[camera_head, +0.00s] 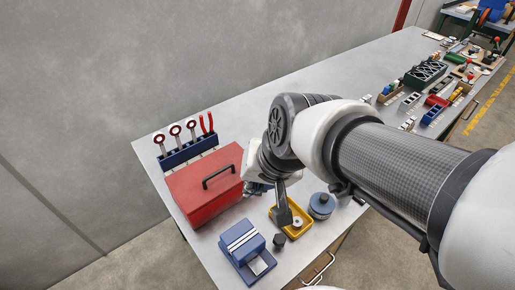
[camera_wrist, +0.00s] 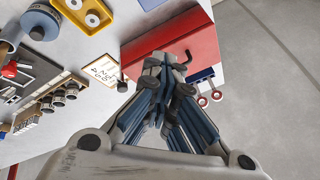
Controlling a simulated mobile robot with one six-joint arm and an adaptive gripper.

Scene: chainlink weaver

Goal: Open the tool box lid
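The red tool box (camera_head: 192,192) sits on the grey table at the left in the head view, and its lid is down. A black handle (camera_head: 218,176) stands on top of the lid. In the head view my gripper (camera_head: 257,187) is just right of the box, partly hidden by my wrist. I cannot tell whether it touches the box.
A blue rack (camera_head: 187,152) with several upright tools stands behind the box. A blue vise-like block (camera_head: 240,240) is in front. A yellow tray (camera_head: 299,226) and a round blue-grey container (camera_head: 321,205) are to the right. The table beyond my arm holds several small items.

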